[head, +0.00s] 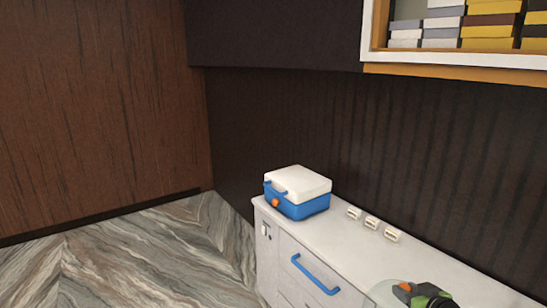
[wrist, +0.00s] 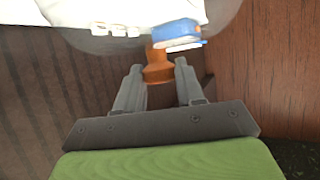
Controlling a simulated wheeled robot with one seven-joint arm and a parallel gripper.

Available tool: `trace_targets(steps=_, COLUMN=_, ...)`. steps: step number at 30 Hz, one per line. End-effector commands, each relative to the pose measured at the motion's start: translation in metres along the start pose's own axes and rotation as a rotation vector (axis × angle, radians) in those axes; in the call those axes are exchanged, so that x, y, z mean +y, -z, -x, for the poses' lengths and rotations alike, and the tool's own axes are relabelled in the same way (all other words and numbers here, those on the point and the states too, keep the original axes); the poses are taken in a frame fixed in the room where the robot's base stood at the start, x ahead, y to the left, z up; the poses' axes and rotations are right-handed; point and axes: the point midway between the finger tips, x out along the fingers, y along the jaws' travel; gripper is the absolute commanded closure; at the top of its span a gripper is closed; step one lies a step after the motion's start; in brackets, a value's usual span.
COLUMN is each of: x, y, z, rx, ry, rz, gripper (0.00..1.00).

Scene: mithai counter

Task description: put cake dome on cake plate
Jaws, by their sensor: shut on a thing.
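The clear cake dome (head: 384,290) shows at the bottom right of the head view, partly cut off by the frame edge. My gripper (head: 410,290) is beside it, green and black. In the wrist view the dome (wrist: 95,42) is a see-through curved shape across the top. Its orange-brown knob (wrist: 158,73) sits between the two grey fingers of my gripper (wrist: 158,68), which are shut on it. I cannot tell how high the dome is above the counter. The cake plate is not seen in either view.
A white counter (head: 350,245) with a blue drawer handle (head: 315,275) runs along the dark wall. A blue and white cooler box (head: 298,193) stands at its far end, beside several small white blocks (head: 371,222). Stacked boxes (head: 440,32) fill a shelf above. Floor at left is clear.

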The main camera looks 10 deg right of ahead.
Motion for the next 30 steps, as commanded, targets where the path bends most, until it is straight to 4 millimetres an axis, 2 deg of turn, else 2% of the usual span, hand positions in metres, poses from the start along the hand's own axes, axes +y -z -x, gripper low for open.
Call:
trace_targets(steps=1, x=-0.016, y=-0.005, z=-0.014, rx=-0.003, ry=0.003, rz=-0.004, gripper=1.00)
trace_targets(steps=5, x=-0.058, y=-0.021, z=-0.049, rx=-0.006, ry=-0.016, rz=-0.015, gripper=1.00)
trace_targets(steps=8, x=-0.108, y=-0.045, z=-0.077, rx=-0.012, ry=-0.031, rz=-0.024, gripper=1.00)
trace_targets(steps=9, x=-0.131, y=-0.057, z=-0.086, rx=-0.013, ry=-0.036, rz=-0.026, gripper=1.00)
trace_targets(steps=12, x=-0.186, y=-0.085, z=-0.098, rx=-0.014, ry=-0.043, rz=-0.026, gripper=1.00)
trace_targets(steps=16, x=-0.238, y=-0.111, z=-0.095, rx=-0.009, ry=-0.035, rz=-0.018, gripper=1.00)
trace_targets(steps=18, x=-0.255, y=-0.118, z=-0.092, rx=-0.006, ry=-0.028, rz=-0.013, gripper=1.00)
trace_targets(steps=21, x=-0.268, y=-0.124, z=-0.086, rx=-0.004, ry=-0.021, rz=-0.011, gripper=1.00)
trace_targets(steps=27, x=-0.271, y=-0.124, z=-0.055, rx=-0.003, ry=-0.022, rz=-0.010, gripper=1.00)
trace_targets(steps=30, x=-0.271, y=-0.123, z=-0.046, rx=0.000, ry=-0.019, rz=-0.008, gripper=1.00)
